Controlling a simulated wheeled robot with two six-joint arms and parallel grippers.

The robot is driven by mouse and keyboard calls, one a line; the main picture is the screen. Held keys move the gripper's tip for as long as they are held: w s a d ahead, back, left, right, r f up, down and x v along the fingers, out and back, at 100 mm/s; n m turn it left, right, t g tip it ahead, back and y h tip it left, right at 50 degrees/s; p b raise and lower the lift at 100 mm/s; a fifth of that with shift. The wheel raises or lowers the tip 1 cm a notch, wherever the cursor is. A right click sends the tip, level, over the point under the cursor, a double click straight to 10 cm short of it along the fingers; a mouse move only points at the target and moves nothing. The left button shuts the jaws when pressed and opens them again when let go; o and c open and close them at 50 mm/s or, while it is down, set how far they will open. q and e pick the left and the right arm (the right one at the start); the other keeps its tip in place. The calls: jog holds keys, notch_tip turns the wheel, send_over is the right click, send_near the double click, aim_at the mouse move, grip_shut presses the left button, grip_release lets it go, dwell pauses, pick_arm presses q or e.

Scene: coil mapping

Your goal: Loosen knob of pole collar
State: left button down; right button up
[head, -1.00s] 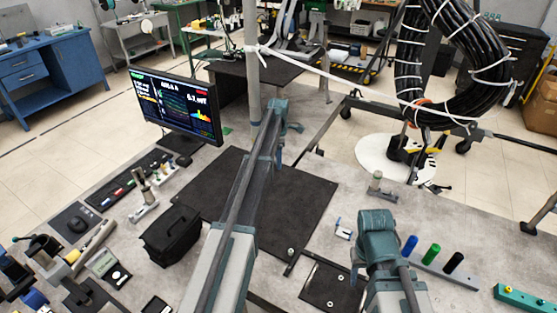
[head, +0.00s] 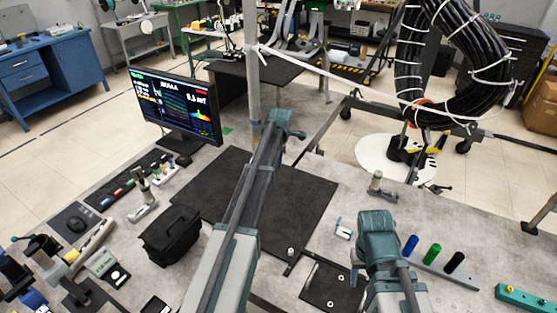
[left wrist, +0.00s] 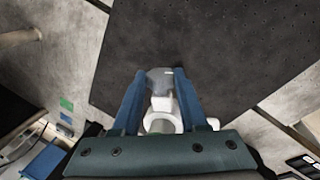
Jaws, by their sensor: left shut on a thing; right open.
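The grey upright pole (head: 254,75) rises at the table's far edge in the head view. My left arm reaches out to its base, and my left gripper (head: 285,122) is beside the pole's lower part. In the left wrist view, the blue fingers of my left gripper (left wrist: 161,88) are shut on a small grey-white piece (left wrist: 161,103), which looks like the collar knob. The collar itself cannot be made out in the head view. My right gripper (head: 362,262) is open and empty above the table at right, its fingers mostly hidden by its teal housing.
A dark mat (head: 300,195) covers the table's middle. A monitor (head: 180,108) stands left of the pole, with a black bag (head: 170,235) nearer. Coloured cylinders (head: 432,252) stand at right.

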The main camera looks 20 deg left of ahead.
pick_arm(q)
jog(key=shift+s+d+f+t+y+b, duration=0.15)
jog(key=shift+s+t+y+b, duration=0.15)
jog(key=shift+t+b, duration=0.25)
jog(key=shift+s+d+f+t+y+b, duration=0.15)
jog(key=shift+t+y+b, duration=0.2)
jog(key=shift+t, duration=0.2)
jog(key=shift+a+t+y+b, duration=0.1)
jog(key=shift+t+y+b, duration=0.15)
jog(key=shift+t+b, duration=0.35)
jog(key=shift+w+r, duration=0.1)
jog(key=shift+c, duration=2.2)
grip_release()
jog(key=shift+r, duration=0.1)
jog(key=p+v, duration=1.1)
jog(key=v, duration=0.2)
jog(key=shift+s+r+p, duration=0.25)
jog(key=shift+p, duration=0.05)
